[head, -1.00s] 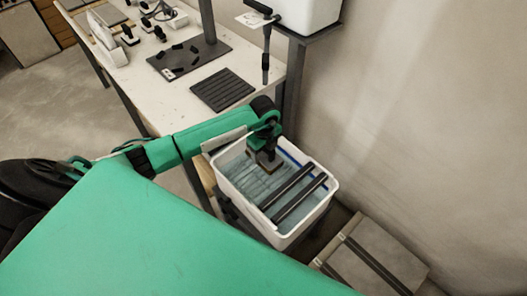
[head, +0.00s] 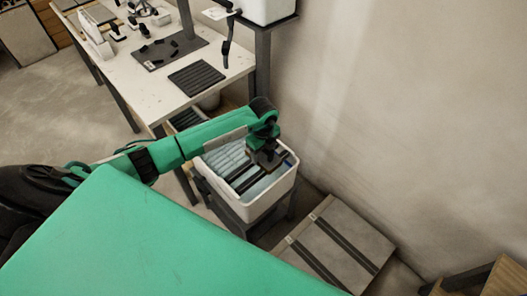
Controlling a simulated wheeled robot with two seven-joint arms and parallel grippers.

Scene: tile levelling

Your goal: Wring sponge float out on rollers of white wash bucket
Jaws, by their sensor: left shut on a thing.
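The white wash bucket (head: 270,199) stands on a dark stand, with bluish water and dark rollers (head: 246,178) across it. My left gripper (head: 265,148) is above the bucket's right part, shut on the sponge float (head: 267,161). The float is a dark block with a thin brownish layer beneath, over the rollers' far ends. I cannot tell whether it touches them. My left arm hides part of the bucket's far side. My right gripper is not in view.
A white worktable (head: 150,85) with a ribbed dark mat (head: 197,76) and several tools stands behind the bucket. A grey slab with dark strips (head: 335,240) lies at the right, by the wall. A wooden piece (head: 505,278) shows at bottom right.

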